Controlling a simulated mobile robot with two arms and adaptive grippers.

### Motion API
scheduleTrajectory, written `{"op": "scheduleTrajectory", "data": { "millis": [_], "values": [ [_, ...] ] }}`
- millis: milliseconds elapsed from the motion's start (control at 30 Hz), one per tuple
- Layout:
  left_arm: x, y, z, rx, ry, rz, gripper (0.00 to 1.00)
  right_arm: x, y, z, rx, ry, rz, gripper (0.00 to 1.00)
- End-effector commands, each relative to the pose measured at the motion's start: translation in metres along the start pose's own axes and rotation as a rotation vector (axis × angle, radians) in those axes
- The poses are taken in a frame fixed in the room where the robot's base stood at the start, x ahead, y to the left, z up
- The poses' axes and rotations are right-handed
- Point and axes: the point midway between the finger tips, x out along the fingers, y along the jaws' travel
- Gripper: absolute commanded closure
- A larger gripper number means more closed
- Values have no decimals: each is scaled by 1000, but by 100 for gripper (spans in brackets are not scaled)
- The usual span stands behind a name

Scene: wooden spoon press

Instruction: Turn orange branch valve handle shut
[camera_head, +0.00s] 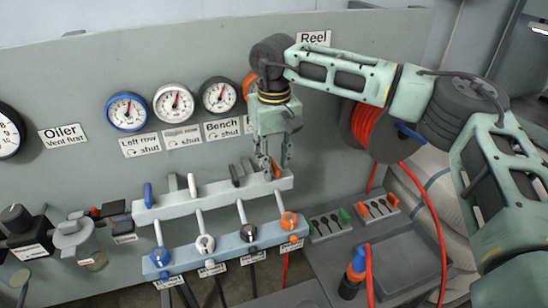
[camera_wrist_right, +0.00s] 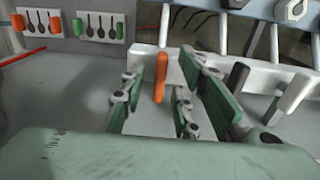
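The orange branch valve handle (camera_wrist_right: 161,77) stands upright against the white upper bar in the right wrist view. In the head view only a small orange part of it (camera_head: 277,173) shows, at the right end of the bar, behind my right gripper's fingers. My right gripper (camera_head: 272,160) points down at it. In the wrist view its green-padded fingers (camera_wrist_right: 163,88) are spread, with the handle seen between them and a gap on either side. Whether any finger touches it, I cannot tell. My left gripper is in neither view.
Blue (camera_head: 148,195), white (camera_head: 192,185) and dark (camera_head: 235,175) handles stand along the same bar (camera_head: 205,200). Gauges (camera_head: 173,102) hang above, one partly hidden by my right arm. A red hose reel (camera_head: 368,125), a grey tray (camera_head: 395,262) and a blue-orange tool (camera_head: 353,272) lie right.

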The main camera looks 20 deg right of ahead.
Motion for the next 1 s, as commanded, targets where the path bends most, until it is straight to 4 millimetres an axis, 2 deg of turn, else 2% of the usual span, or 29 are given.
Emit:
{"op": "scheduleTrajectory", "data": {
  "millis": [33,167,233,567,1000],
  "values": [
    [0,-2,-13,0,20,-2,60,1,0,0,0,0,0,71],
    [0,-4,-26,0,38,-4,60,2,0,0,0,0,-1,71],
    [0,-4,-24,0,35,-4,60,2,0,0,0,0,-1,71],
    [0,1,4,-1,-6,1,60,1,0,0,1,0,-1,100],
    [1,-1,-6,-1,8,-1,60,1,0,0,24,-1,-1,100]
  ]
}}
